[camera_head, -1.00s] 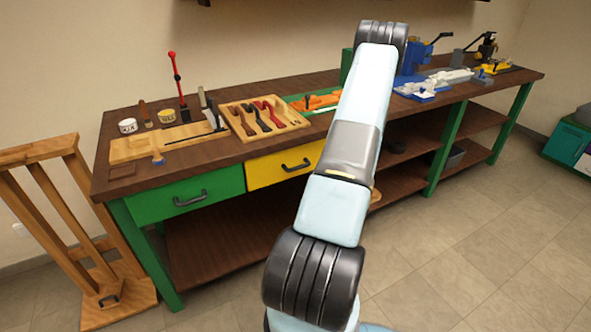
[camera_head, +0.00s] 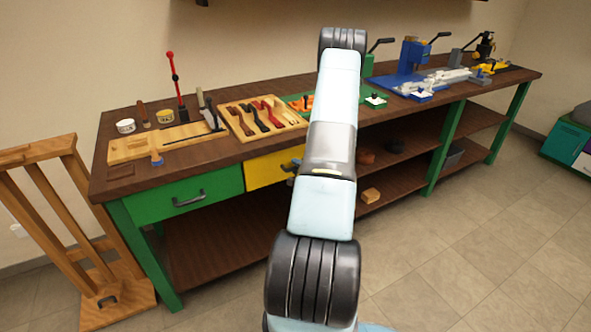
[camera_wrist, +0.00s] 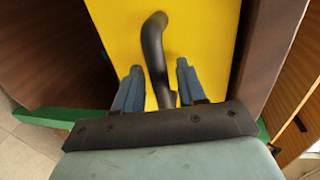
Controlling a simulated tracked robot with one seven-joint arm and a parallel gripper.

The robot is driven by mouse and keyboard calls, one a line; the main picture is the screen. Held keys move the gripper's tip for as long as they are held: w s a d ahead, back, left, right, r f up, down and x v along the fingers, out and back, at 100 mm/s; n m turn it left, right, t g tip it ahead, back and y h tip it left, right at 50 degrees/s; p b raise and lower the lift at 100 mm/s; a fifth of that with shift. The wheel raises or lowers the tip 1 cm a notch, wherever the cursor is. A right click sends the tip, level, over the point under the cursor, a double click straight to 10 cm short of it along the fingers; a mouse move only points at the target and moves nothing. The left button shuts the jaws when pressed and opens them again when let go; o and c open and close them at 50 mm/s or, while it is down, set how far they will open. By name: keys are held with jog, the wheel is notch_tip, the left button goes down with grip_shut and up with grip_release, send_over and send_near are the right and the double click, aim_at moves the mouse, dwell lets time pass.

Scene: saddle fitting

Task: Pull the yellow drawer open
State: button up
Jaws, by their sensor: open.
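The yellow drawer (camera_head: 266,170) sits under the workbench top, right of a green drawer, and looks closed. Its front also fills the middle of the wrist view (camera_wrist: 198,32). The dark curved handle (camera_wrist: 153,50) stands out from the yellow front. My gripper (camera_wrist: 157,75) is open, with one blue finger on each side of the handle. I see gaps between the fingers and the handle; the handle's lower end is hidden behind my gripper's dark body. In the head view my gripper (camera_head: 291,168) is small at the drawer front, partly hidden by my arm.
The green drawer (camera_head: 185,197) with its own handle is to the left. The workbench top (camera_head: 115,172) carries a wooden tool tray (camera_head: 238,130), cans and a blue press (camera_head: 411,62). A wooden rack (camera_head: 70,215) stands at the left. The floor in front is clear.

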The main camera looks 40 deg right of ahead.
jog(key=shift+w, duration=0.1)
jog(key=shift+c, duration=0.5)
grip_shut()
